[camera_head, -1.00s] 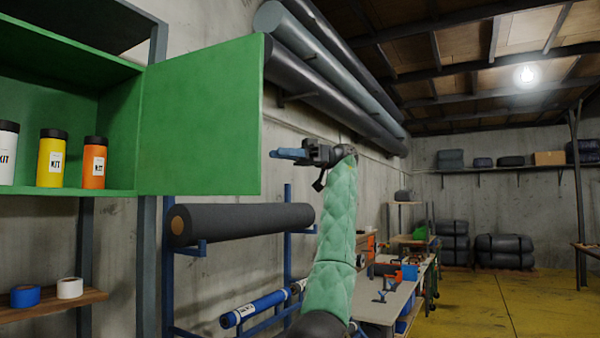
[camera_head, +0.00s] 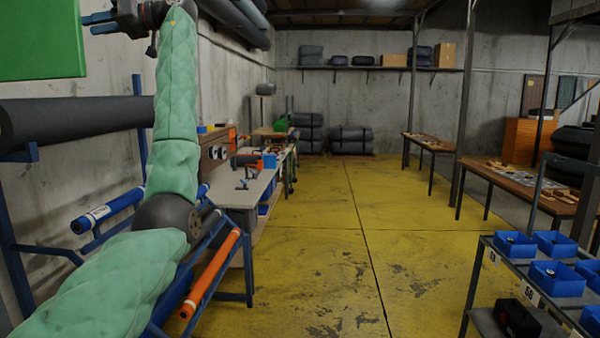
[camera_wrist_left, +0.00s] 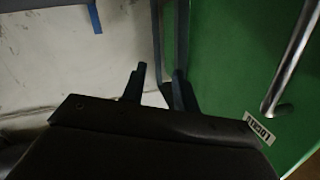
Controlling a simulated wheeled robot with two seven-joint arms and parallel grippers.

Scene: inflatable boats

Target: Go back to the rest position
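My left arm, in a quilted green sleeve, rises on the left of the head view. Its gripper (camera_head: 97,23) is at the upper left, raised, with blue fingers pointing left. The fingers are a little apart with nothing between them; the left wrist view also shows this gripper (camera_wrist_left: 160,70) with a gap between its fingers. The green cabinet door (camera_head: 40,45) is at the far left, near the gripper. In the left wrist view the green door (camera_wrist_left: 235,60) fills the right side, with a metal handle (camera_wrist_left: 293,60) and a white label (camera_wrist_left: 262,131). My right gripper is not in view.
A dark roll (camera_head: 70,122) lies on a blue rack beside my arm, with an orange tube (camera_head: 210,273) lower down. A workbench (camera_head: 246,187) stands beyond. The yellow floor (camera_head: 330,240) is open in the middle. A cart with blue bins (camera_head: 556,278) stands at the right.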

